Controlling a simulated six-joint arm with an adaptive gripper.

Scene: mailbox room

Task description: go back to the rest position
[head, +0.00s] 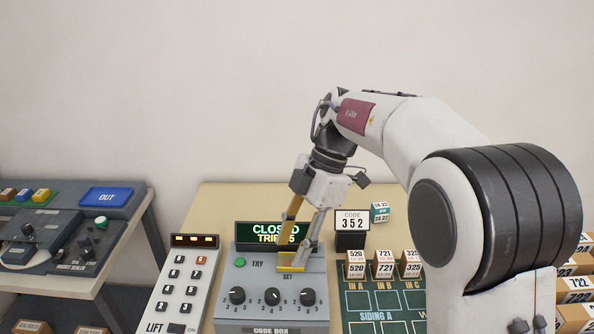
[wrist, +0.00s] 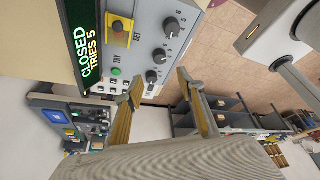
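My gripper (head: 298,250) hangs fingers-down over the code box (head: 225,308) in the head view. In the wrist view its two fingers (wrist: 160,80) stand apart with nothing between them. The code box has three black knobs, a green TRY button (head: 240,262) and a yellow SET plate (head: 284,266).
A lift keypad (head: 182,285) lies left of the code box. Numbered boxes (head: 384,266) stand on the siding board (head: 388,328). A side desk (head: 70,235) is at left. The air above the table is clear.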

